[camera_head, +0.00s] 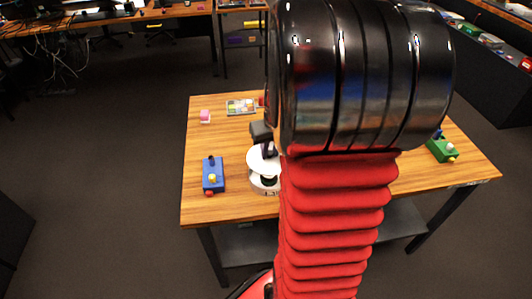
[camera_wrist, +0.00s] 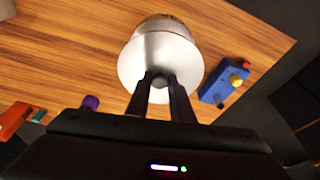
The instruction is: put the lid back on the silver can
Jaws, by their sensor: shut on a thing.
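The silver lid (camera_head: 263,161) is a pale round disc held above the can. In the wrist view the lid (camera_wrist: 150,58) fills the centre, and my gripper (camera_wrist: 160,84) is shut on its small dark knob. The silver can (camera_head: 258,187) stands on the wooden table under the lid, with a dark area showing between the two. In the wrist view the lid hides most of what lies beneath it. My gripper also shows in the head view (camera_head: 265,147), partly hidden by my arm. I cannot tell how exactly the lid lines up with the can.
A blue box with knobs (camera_head: 212,174) stands left of the can. A pink object (camera_head: 205,116) and a tray of coloured pieces (camera_head: 241,107) are at the back. A green box (camera_head: 441,150) is at the right. My arm hides the table's middle.

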